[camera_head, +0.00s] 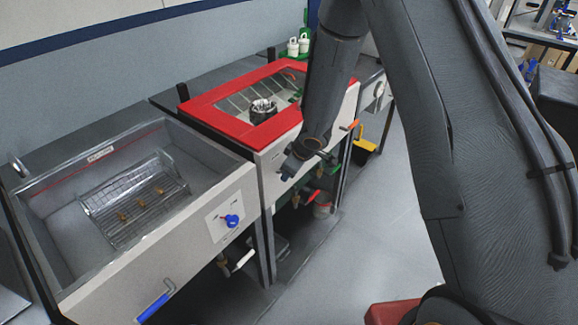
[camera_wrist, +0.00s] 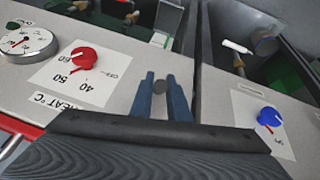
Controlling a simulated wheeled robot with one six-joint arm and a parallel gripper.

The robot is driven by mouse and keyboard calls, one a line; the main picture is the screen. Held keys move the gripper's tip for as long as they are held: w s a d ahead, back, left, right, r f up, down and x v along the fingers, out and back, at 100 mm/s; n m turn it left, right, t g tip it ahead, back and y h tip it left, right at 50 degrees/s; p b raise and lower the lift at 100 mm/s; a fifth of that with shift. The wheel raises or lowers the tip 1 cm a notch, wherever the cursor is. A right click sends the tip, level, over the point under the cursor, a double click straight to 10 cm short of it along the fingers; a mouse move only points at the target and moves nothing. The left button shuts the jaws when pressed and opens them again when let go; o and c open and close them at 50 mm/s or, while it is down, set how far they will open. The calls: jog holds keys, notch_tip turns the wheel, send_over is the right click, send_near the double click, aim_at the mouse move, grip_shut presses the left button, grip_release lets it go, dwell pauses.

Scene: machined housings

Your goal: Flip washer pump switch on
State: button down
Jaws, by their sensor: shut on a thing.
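A blue switch knob (camera_head: 232,221) sits on a white label plate on the front of the open grey wash basin (camera_head: 150,262). It also shows at the right of the wrist view (camera_wrist: 269,118); its lettering is too small to read. My gripper (camera_head: 287,172) is in front of the red-lidded unit (camera_head: 205,112), to the right of the blue knob and apart from it.
A red heat knob (camera_wrist: 83,58) and a round gauge (camera_wrist: 25,40) are on the neighbouring panel. A wire basket (camera_head: 135,200) with small brass parts lies in the basin. A blue handle (camera_head: 155,306) and white handle (camera_head: 243,261) stick out below. The floor in front is clear.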

dwell(0.5)
jog(key=c, duration=1.7)
grip_release()
jog(key=shift+a, duration=0.1)
jog(key=p+v, duration=0.1)
jog(key=v, duration=0.6)
jog(key=shift+s+r+p, duration=0.1)
jog(key=shift+r+p, duration=0.25)
